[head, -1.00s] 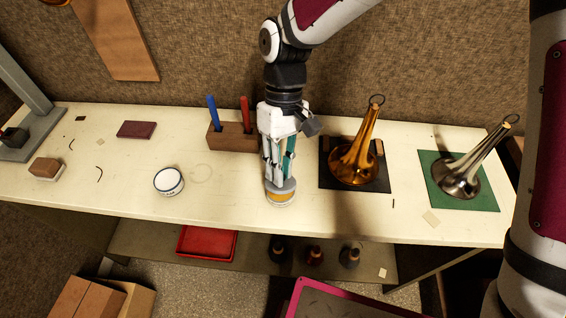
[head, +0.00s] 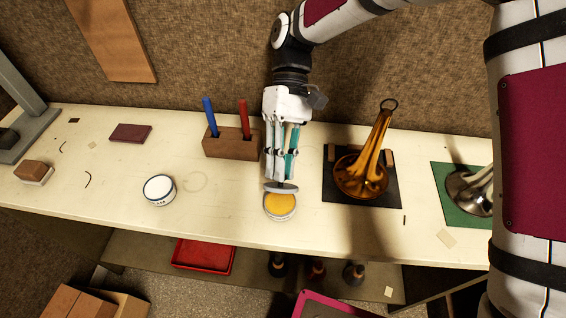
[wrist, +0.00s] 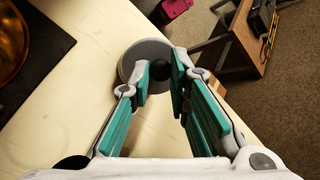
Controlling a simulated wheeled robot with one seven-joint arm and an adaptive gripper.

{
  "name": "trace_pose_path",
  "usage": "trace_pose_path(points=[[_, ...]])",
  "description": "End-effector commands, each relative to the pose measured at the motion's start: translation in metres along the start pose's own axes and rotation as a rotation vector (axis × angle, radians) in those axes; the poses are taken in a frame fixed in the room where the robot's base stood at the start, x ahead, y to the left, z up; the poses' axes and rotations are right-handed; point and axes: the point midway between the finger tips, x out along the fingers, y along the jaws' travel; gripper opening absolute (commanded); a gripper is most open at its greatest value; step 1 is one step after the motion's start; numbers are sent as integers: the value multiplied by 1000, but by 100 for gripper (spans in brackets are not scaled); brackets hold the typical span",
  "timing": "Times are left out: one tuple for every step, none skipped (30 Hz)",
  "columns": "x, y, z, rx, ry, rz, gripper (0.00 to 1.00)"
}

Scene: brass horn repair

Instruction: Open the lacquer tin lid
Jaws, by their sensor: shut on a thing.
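The lacquer tin (head: 280,208) stands on the workbench below my gripper, and its amber content shows. Its grey lid (head: 281,187) is off the rim, held above the tin's back part. My gripper (head: 281,180) points down and is shut on the lid's knob. In the wrist view the grey lid (wrist: 130,64) lies beyond the fingertips, with the dark knob (wrist: 160,70) between the teal finger pads (wrist: 160,76). The lid hides the tin in the wrist view.
A white round tin (head: 159,190) stands to the left on the workbench (head: 110,185). A wooden block with blue and red tools (head: 230,142) stands behind left. A brass horn on a black mat (head: 362,178) is close on the right; a silver horn (head: 470,190) is farther right.

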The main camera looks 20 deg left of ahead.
Motion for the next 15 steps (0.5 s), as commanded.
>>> trace_pose_path(points=[[0, -1, 0, -1, 0, -1, 0], [0, -1, 0, -1, 1, -1, 0], [0, -1, 0, -1, 1, -1, 0], [0, -1, 0, -1, 1, -1, 0], [0, -1, 0, -1, 1, -1, 0], [0, -1, 0, -1, 1, -1, 0], [0, -1, 0, -1, 1, -1, 24], [0, -1, 0, -1, 1, -1, 30], [0, -1, 0, -1, 1, -1, 37], [0, -1, 0, 0, 1, 0, 37], [0, -1, 0, 0, 1, 0, 37], [0, -1, 0, 0, 1, 0, 37], [0, -1, 0, 0, 1, 0, 37], [0, 0, 0, 0, 1, 0, 37], [0, 0, 0, 0, 1, 0, 37]])
